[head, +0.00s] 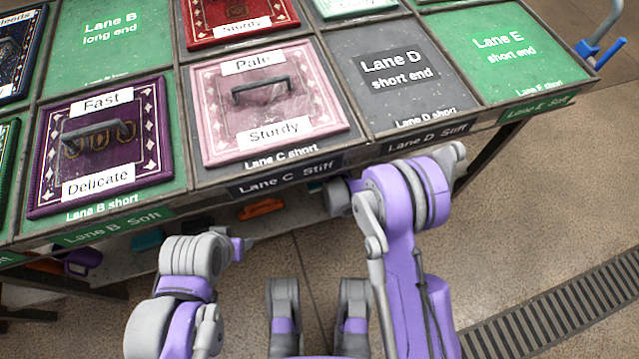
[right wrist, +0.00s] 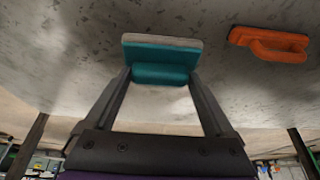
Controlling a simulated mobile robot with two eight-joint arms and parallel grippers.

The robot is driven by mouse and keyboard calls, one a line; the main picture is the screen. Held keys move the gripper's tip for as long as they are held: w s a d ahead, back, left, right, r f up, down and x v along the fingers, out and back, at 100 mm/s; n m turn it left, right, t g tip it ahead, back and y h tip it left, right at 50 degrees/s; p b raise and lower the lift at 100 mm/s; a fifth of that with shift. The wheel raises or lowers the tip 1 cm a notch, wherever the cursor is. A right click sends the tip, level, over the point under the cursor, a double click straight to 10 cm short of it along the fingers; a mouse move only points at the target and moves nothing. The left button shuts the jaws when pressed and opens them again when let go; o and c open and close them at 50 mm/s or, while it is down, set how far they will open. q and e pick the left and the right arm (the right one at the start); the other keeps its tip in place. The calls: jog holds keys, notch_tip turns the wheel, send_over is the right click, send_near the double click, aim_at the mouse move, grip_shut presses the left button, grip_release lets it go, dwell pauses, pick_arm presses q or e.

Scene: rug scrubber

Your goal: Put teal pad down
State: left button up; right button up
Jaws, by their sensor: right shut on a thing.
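In the right wrist view my right gripper (right wrist: 165,80) is shut on the teal pad (right wrist: 165,66), a teal block with a pale grey layer along one face. The pad is between the fingertips, over or against a speckled grey surface (right wrist: 60,50); I cannot tell whether it touches. In the head view the right gripper is hidden beneath the table's front edge. A teal patch (head: 148,241) shows under the table at left; I cannot tell whether it is another pad. My left arm is bent low in front of the table, and its fingers do not show.
An orange handled pad (right wrist: 270,43) lies beside the teal pad; orange also shows under the table (head: 260,208). The tabletop holds a pink rug panel (head: 312,125) and a purple one (head: 140,150). Lane D (head: 440,100) and Lane E (head: 545,70) short ends are bare.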

aim_at(320, 184)
notch_tip(320, 184, down, 6)
jog(key=shift+r+b, duration=0.2)
jog(key=shift+b, duration=0.6)
jog(key=shift+f+b, duration=0.55)
jog(key=shift+f, duration=1.55)
jog(key=shift+f, duration=0.15)
jog(key=o, duration=1.3)
jog(key=p+v, duration=0.3)
jog(key=v, duration=0.9)
jog(key=shift+r, duration=0.25)
jog(key=shift+f, duration=0.1)
